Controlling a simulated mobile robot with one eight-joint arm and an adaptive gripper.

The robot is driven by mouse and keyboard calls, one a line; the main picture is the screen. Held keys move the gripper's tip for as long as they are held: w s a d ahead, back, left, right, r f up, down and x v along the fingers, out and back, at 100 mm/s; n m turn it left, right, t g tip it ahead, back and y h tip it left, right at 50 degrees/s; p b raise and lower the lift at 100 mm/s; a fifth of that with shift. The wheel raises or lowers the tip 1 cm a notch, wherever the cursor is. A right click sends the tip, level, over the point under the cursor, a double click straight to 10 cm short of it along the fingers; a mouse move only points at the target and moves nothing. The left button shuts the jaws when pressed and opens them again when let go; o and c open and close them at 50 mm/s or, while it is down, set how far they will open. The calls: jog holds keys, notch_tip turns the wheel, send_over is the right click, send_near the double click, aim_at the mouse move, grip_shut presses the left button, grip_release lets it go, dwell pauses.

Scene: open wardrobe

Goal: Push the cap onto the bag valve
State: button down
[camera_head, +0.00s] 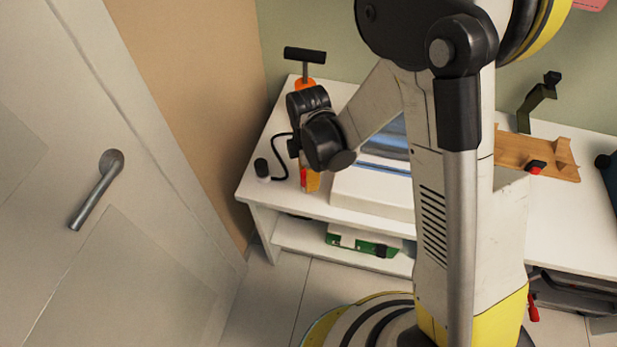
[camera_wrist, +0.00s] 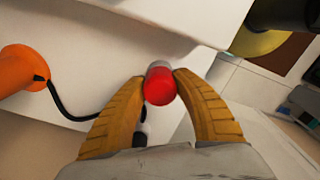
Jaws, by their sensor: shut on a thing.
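My gripper (camera_wrist: 160,82) is shut on a small round red cap (camera_wrist: 158,90) with a grey part at its far side, pinched between the two yellow-brown fingertips. In the head view my gripper (camera_head: 310,186) points down over the left part of the white table, just left of a low white block. A blue-grey striped surface (camera_head: 384,167), perhaps the bag, shows behind my arm and is partly hidden. I cannot make out the bag valve in either view, nor tell whether the cap touches anything.
An orange pump (camera_head: 305,84) with a black T-handle stands at the table's back left. Its black hose ends in a black-and-white nozzle (camera_head: 262,168) left of my gripper. The white block (camera_head: 372,197) is close on the right. A wooden tray (camera_head: 535,155) lies further right.

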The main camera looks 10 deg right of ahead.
jog(key=shift+r+p, duration=0.8)
jog(key=shift+r, duration=0.5)
dwell(0.9)
jog(key=shift+r+p, duration=1.25)
jog(key=shift+r, duration=0.65)
jog(key=shift+d, duration=0.1)
